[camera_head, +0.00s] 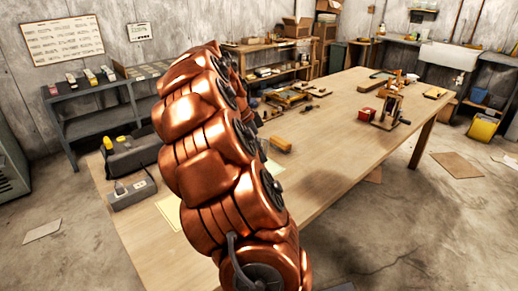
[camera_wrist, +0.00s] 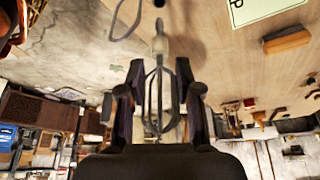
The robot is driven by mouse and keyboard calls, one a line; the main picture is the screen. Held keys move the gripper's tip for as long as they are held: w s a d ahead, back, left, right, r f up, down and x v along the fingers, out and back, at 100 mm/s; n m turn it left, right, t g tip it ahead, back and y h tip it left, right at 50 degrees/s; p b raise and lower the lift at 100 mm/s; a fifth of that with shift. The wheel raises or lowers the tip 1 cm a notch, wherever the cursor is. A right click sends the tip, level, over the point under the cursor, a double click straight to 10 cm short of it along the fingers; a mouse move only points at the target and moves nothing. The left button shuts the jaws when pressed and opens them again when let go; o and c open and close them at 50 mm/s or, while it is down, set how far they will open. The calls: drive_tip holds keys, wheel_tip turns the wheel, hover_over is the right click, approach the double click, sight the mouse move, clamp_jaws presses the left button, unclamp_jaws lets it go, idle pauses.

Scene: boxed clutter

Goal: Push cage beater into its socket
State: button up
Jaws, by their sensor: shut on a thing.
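The cage beater (camera_wrist: 158,92), a whisk of thin wire loops with a pale collar (camera_wrist: 160,46) and a short stem, shows in the wrist view. My gripper (camera_wrist: 160,78) has its dark fingers on both sides of the wire cage and is shut on it. The stem points away from the gripper, toward the top of the picture, over the wooden table. A dark cable or wire loop (camera_wrist: 127,22) lies left of the stem. I cannot make out the socket with certainty. In the head view my copper arm hides the gripper and the beater.
The long wooden table (camera_head: 335,135) bears a grey box (camera_head: 132,193) at its left edge, an orange-brown block (camera_head: 281,145) and a wooden device with a crank (camera_head: 390,108). Much of its right front is clear. A grey shelf (camera_head: 95,122) stands behind at the left.

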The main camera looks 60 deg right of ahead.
drive_tip(key=shift+f+b, duration=0.5)
drive_tip(key=shift+f, duration=0.85)
drive_tip(key=shift+f+b, duration=0.8)
drive_tip(key=shift+f, duration=0.25)
idle(1.3)
drive_tip(key=shift+r, duration=0.8)
idle(0.8)
drive_tip(key=shift+f+b, duration=0.6)
drive_tip(key=shift+f, duration=0.25)
idle(1.4)
drive_tip(key=o, duration=1.1)
